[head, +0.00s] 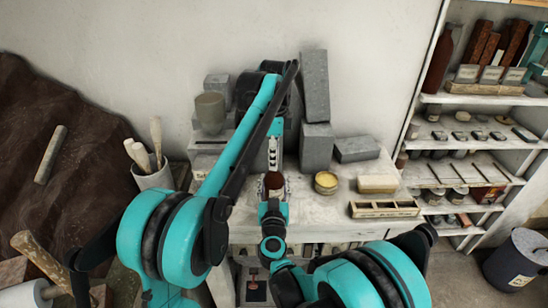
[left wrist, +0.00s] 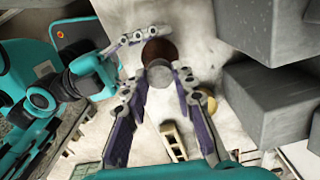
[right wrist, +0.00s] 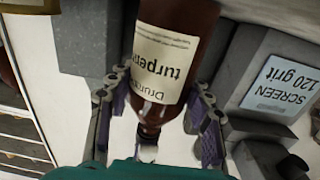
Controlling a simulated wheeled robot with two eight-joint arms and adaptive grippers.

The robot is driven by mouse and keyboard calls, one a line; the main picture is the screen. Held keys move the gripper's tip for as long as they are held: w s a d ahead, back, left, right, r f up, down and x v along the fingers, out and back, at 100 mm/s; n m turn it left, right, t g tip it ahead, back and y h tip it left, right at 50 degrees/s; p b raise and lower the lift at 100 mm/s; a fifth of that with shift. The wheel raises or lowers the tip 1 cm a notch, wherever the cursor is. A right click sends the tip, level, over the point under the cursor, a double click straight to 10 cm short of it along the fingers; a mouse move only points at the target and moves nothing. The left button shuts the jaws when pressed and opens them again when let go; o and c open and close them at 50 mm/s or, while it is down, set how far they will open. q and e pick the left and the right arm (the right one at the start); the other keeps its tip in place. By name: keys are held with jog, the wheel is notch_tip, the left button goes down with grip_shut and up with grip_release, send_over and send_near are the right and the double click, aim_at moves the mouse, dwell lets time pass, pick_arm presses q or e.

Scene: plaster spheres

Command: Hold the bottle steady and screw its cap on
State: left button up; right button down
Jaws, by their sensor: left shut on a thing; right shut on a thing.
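The brown bottle (head: 273,181) stands upright near the table's front edge. Its label (right wrist: 163,62) shows upside down in the right wrist view. My right gripper (right wrist: 160,108) is shut around the bottle's body from the front. My left gripper (left wrist: 160,78) points down from above, its fingers shut on the pale grey cap (left wrist: 158,73). In the left wrist view the bottle (left wrist: 160,48) shows just behind the cap. In the right wrist view a pale cap (right wrist: 147,153) lines up with the neck. I cannot tell whether the cap touches the threads.
A cup of tools (head: 153,178) is at the left. Shelves (head: 468,151) stand at the far right.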

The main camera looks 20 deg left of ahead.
pick_arm(q)
jog(key=m, duration=1.4)
jog(key=o, duration=0.7)
jog(key=shift+r, duration=2.2)
jog(key=shift+c, duration=0.5)
